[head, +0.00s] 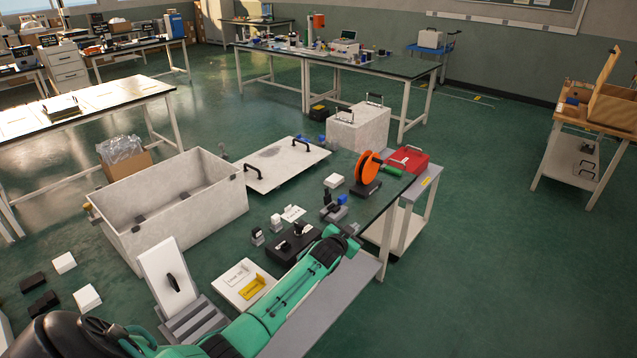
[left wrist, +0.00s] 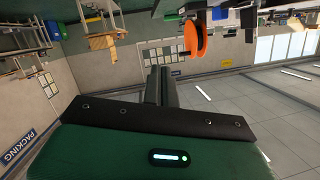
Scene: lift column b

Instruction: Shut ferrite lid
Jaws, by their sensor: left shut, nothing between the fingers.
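Which part is the ferrite lid is not marked. A white panel with a dark handle (head: 168,278) stands tilted up at the left end of the near bench, above a grey stepped block (head: 195,320). A flat pale lid with two black handles (head: 281,163) lies beyond, beside a large open pale box (head: 180,215). My left gripper (head: 349,237) is at the end of the green arm, over the bench's right part, away from both panels. In the left wrist view its fingers (left wrist: 160,86) are together and empty. My right gripper is out of view.
An orange reel (head: 368,168), red case (head: 408,160) and small dark fixtures (head: 292,243) stand on the bench around my left arm. A white board with a yellow bracket (head: 245,284) lies close to it. Open green floor (head: 480,240) lies to the right.

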